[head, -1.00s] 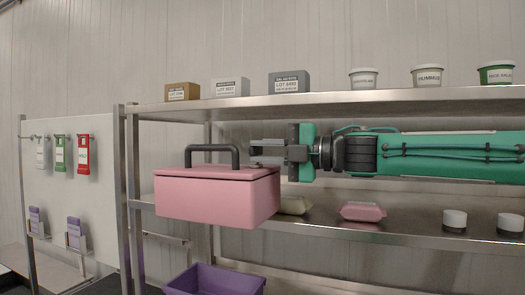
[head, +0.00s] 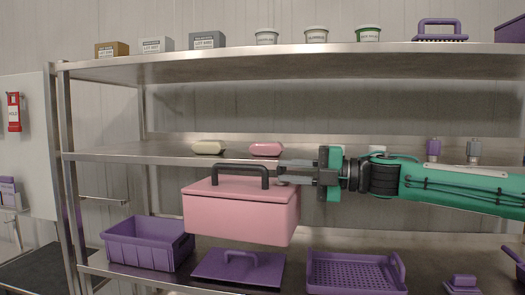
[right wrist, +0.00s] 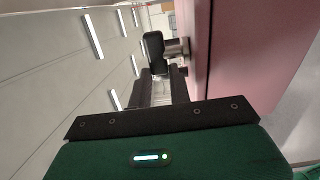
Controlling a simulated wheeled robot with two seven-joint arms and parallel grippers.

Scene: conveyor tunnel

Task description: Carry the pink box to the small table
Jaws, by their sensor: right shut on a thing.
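The pink box (head: 240,212) hangs level in front of the metal shelf rack in the head view, its dark handle (head: 240,168) on top. My right gripper (head: 284,174), on the green arm from the right, is shut on the right end of that handle. In the right wrist view, the box's pink side (right wrist: 240,60) fills the right part and the handle (right wrist: 153,50) shows near the fingers. My left gripper is not in view. I see no small table that I can make out.
Below stand a purple bin (head: 150,243), a purple lid (head: 238,268) and a purple basket (head: 355,272). A dark surface (head: 35,272) lies at the lower left.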

